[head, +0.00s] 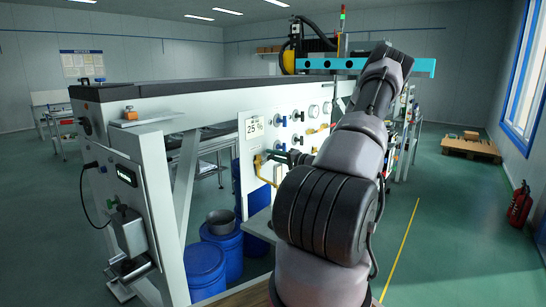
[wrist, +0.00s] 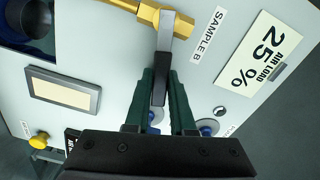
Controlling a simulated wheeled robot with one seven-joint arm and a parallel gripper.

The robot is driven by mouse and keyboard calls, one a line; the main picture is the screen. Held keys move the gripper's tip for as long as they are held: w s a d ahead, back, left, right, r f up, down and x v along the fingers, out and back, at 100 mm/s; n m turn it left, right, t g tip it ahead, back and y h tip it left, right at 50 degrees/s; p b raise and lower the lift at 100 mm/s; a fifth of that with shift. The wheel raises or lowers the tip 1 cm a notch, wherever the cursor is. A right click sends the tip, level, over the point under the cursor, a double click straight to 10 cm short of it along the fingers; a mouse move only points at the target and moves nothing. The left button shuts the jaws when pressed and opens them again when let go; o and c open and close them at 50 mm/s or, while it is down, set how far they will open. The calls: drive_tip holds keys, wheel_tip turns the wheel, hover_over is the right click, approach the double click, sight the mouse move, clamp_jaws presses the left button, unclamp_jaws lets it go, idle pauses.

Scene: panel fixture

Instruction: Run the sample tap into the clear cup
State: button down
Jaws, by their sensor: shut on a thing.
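The brass sample tap (wrist: 150,12) is at the top of the wrist view, beside a label reading SAMPLE B. Its flat lever, with a grey metal end (wrist: 167,38) and a black grip (wrist: 161,80), points toward my gripper. My gripper (wrist: 162,78) has its dark green fingers shut on the black grip. In the head view the tap's yellow pipework (head: 258,162) shows on the white panel, left of my arm, which partly blocks that area. I cannot make out a clear cup or any flow in either view.
The white panel (head: 243,178) carries several blue knobs, gauges and a sign (head: 254,126) reading 25%. Blue drums (head: 205,270) stand below, one with a grey pot (head: 219,221) on it. Open green floor lies right, with a red extinguisher (head: 519,205).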

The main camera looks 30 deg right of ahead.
drive_tip(key=shift+d+f+m, duration=0.1)
drive_tip(key=shift+f+m, duration=0.4)
drive_tip(key=shift+m, duration=0.35)
drive_tip(key=shift+f+m, duration=0.45)
drive_tip(key=shift+m, duration=0.4)
drive_tip(key=c, duration=0.8)
unclamp_jaws()
drive_tip(key=shift+o, duration=0.2)
drive_tip(key=v, duration=1)
drive_tip(key=shift+s+d, duration=0.2)
drive_tip(key=shift+s, duration=0.15)
drive_tip(key=shift+a, duration=0.1)
